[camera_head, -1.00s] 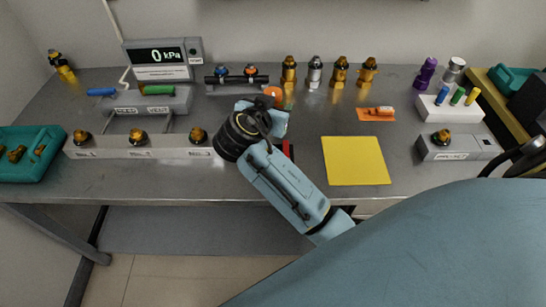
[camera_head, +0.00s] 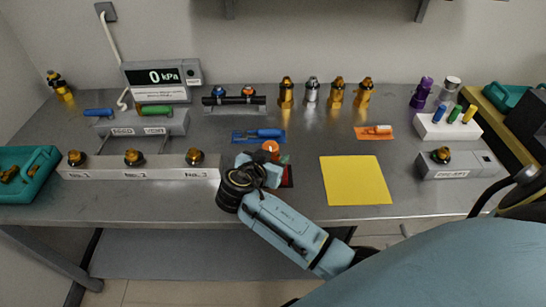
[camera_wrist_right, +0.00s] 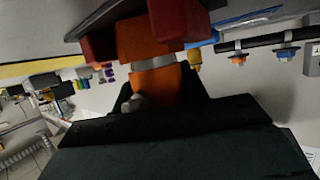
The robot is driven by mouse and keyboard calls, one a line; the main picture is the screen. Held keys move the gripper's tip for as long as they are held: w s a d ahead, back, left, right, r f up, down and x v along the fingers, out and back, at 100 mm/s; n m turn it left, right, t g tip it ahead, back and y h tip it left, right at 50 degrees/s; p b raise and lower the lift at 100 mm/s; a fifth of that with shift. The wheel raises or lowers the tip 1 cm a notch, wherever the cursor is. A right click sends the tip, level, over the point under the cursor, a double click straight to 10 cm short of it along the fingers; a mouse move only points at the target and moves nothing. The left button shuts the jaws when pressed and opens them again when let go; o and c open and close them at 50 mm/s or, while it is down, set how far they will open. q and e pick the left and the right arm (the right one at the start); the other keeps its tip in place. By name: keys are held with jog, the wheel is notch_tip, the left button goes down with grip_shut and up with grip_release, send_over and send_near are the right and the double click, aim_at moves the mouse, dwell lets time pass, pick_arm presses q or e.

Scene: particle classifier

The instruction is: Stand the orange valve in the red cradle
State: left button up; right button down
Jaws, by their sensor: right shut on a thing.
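The orange valve (camera_head: 270,146) shows as a round orange top above my right gripper (camera_head: 264,172) in the head view. In the right wrist view the orange valve (camera_wrist_right: 136,42) has a pale band, and my dark right gripper (camera_wrist_right: 155,103) is shut on it. The red cradle (camera_head: 287,177) is partly hidden behind the gripper. In the wrist view, which looks upside down, the red blocks of the cradle (camera_wrist_right: 178,18) stand on both sides of the valve's far end. I cannot tell whether the valve rests on the cradle's base. My left gripper is not in view.
A blue mat (camera_head: 236,137) with a blue valve (camera_head: 263,133) lies just behind the gripper. The white numbered rack (camera_head: 108,174) is close on the left. A yellow mat (camera_head: 355,180) lies bare on the right. Several brass fittings stand along the back.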

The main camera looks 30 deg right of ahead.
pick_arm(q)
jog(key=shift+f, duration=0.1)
pick_arm(e)
jog(key=c, duration=0.8)
grip_release()
jog(key=shift+f, duration=0.1)
jog(key=shift+o, duration=0.2)
jog(key=shift+r, duration=0.2)
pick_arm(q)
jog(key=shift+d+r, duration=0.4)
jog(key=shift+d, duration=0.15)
pick_arm(e)
jog(key=v, duration=1.2)
jog(key=shift+f, duration=0.1)
